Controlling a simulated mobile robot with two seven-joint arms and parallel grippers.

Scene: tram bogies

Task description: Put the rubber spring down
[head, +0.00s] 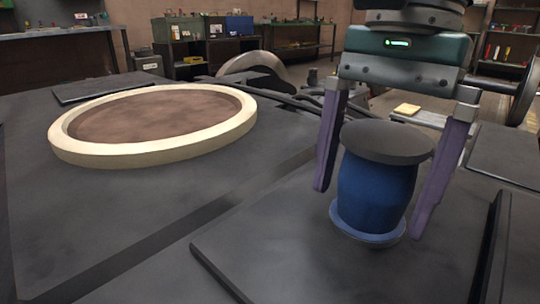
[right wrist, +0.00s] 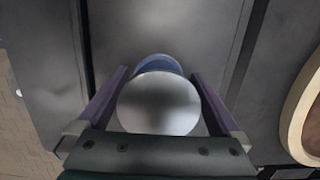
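The rubber spring (head: 376,190) is a blue, barrel-shaped body with a grey round top plate and a blue bottom flange. It appears to stand upright on a dark flat plate (head: 270,240) at the right of the head view. My right gripper (head: 370,213) reaches down over it, one purple finger on each side. Gaps show between the fingers and the blue body, so the gripper is open around it. In the right wrist view, the grey top disc (right wrist: 158,103) lies between the fingers and hides most of the blue body. My left gripper is not in view.
A large pale ring (head: 150,152) with a brown inside is on the dark surface at left. A raised dark edge (head: 492,245) runs right of the spring. A wheel on an axle (head: 525,80), benches and bins stand behind. The dark plate left of the spring is clear.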

